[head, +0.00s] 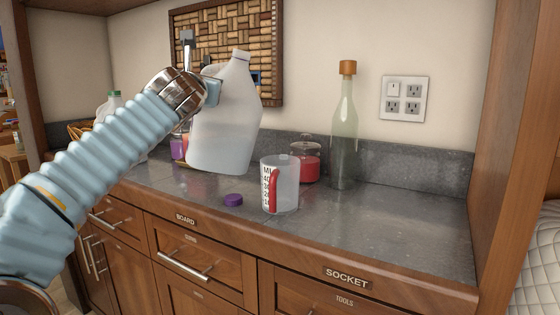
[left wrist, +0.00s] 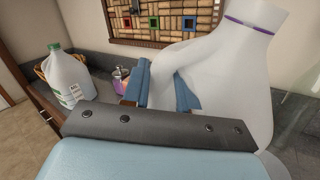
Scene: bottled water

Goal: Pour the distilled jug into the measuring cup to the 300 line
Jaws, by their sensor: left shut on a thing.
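The white, translucent jug (head: 226,120) is tilted slightly to the right above the counter, its mouth uncapped. My left gripper (head: 212,90) is shut on the jug's handle. In the left wrist view the jug (left wrist: 235,75) fills the right side, with a purple ring at its neck, and my left gripper's blue fingers (left wrist: 168,88) sit at the handle. A purple cap (head: 233,200) lies beside the cup. My right gripper is not in view.
A jar with red contents (head: 305,162) stands behind the cup, and a tall corked bottle (head: 344,130) to its right. Another jug with a green cap (left wrist: 68,76) and a basket (left wrist: 42,68) are at the left. The right part of the counter (head: 405,220) is clear.

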